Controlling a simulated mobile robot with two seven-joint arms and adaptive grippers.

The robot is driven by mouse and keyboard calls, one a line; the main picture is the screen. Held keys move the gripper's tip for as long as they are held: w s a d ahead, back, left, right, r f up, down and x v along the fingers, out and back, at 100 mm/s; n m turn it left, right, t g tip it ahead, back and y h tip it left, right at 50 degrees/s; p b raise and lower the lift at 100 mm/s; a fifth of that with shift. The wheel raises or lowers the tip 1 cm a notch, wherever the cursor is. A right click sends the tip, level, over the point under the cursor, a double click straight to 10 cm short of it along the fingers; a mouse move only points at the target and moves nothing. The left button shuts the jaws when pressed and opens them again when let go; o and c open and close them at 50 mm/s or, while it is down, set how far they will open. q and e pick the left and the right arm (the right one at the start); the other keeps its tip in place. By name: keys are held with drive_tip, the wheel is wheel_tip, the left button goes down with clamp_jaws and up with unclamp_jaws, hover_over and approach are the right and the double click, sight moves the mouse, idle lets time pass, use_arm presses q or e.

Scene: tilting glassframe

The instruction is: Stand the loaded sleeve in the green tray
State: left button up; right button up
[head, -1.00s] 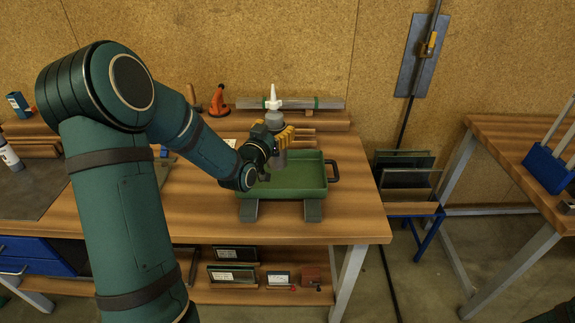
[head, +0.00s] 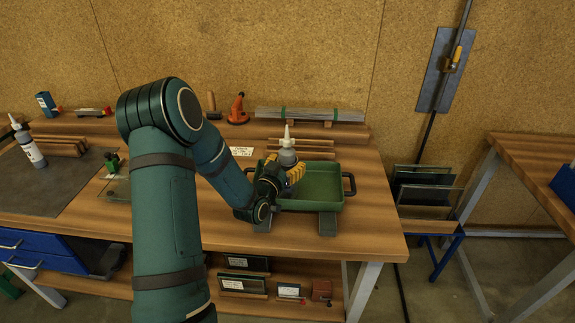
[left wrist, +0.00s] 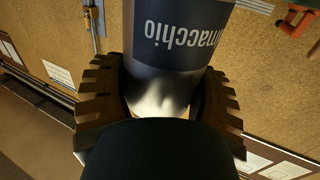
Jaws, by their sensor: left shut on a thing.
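The loaded sleeve (head: 287,157) is a grey cylinder with a white nozzle on top. It is upright in the head view. My left gripper (head: 281,178) is shut on it, with yellow fingers around its body. In the left wrist view the sleeve (left wrist: 178,40) fills the space between the ribbed fingers (left wrist: 160,108), with upside-down lettering on it. The green tray (head: 325,180) has black handles and sits near the bench's front edge. The sleeve shows over the tray's left part. The gripper hides its lower end, so I cannot tell if it touches the tray floor. My right gripper is not in view.
A similar nozzle bottle (head: 28,146) stands at the far left. An orange tool (head: 237,109) and a bundle of grey strips (head: 310,114) lie on the rear ledge. A white card (head: 241,151) lies behind my arm. Bare bench (head: 372,205) is right of the tray.

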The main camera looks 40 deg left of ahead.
use_arm(q)
drive_tip(key=shift+r, duration=0.1)
drive_tip(key=o, duration=1.4)
drive_tip(key=shift+f, duration=0.2)
drive_tip(key=shift+c, duration=0.2)
drive_tip(key=shift+r, duration=0.2)
drive_tip(key=s+d, duration=0.2)
drive_tip(key=s, duration=1)
drive_tip(key=shift+b, duration=0.3)
drive_tip(key=shift+f, duration=0.1)
